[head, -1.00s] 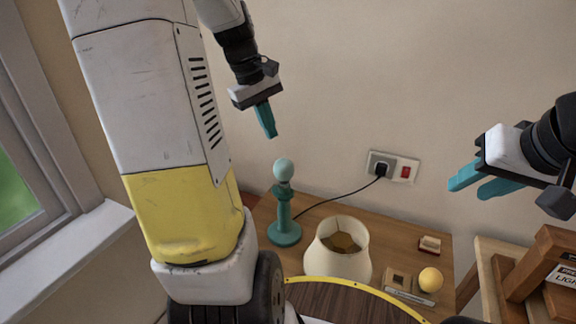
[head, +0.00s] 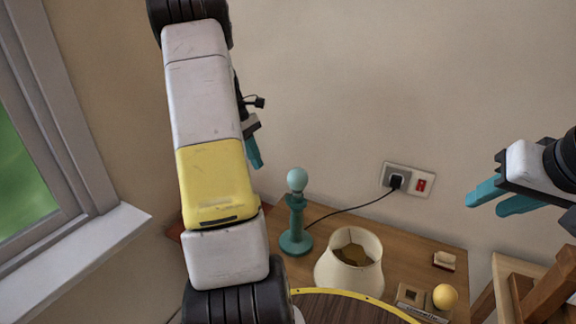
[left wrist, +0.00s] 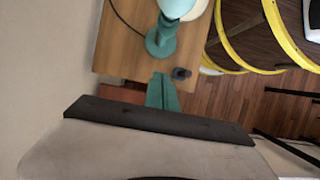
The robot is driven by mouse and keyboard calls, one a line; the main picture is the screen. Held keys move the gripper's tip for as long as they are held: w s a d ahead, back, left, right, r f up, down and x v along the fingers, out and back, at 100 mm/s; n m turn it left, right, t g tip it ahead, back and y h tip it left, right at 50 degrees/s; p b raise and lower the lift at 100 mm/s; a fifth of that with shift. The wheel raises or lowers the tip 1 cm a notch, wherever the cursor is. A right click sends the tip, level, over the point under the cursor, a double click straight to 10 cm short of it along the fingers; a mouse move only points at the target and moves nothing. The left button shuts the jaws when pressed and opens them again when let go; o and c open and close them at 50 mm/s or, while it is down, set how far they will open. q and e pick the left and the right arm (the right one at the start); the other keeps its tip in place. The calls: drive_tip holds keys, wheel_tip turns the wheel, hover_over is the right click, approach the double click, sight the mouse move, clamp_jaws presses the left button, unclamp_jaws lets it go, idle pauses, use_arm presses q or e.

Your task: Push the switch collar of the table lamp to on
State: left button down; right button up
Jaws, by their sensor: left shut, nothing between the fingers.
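The table lamp (head: 295,241) stands upright on the wooden table, teal with a round base and a bare pale bulb (head: 297,179). A wider teal part (head: 295,200) sits just under the bulb; I cannot tell whether it is the switch collar or how it is set. My left gripper (head: 256,165) is shut and empty, left of the bulb and apart from the lamp, partly hidden behind my own arm. In the left wrist view its teal fingers (left wrist: 162,92) point towards the lamp base (left wrist: 161,45). My right gripper (head: 495,203) is open and empty, far right.
A cream lampshade (head: 350,262) stands right of the lamp on the table (head: 405,252). A cord runs from the lamp to a wall socket (head: 408,181) with a red switch. A yellow ball (head: 445,296) and small blocks lie at right. A window sill (head: 92,255) is at left.

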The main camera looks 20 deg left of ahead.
sight(286, 196)
use_arm(q)
drive_tip(key=d+f, duration=0.7)
drive_tip(key=f, duration=0.1)
drive_tip(key=shift+s+d+f, duration=0.15)
drive_tip(key=shift+s, duration=0.1)
drive_tip(key=shift+s+d, duration=0.15)
drive_tip(key=shift+d, duration=1.05)
drive_tip(key=shift+a, duration=0.1)
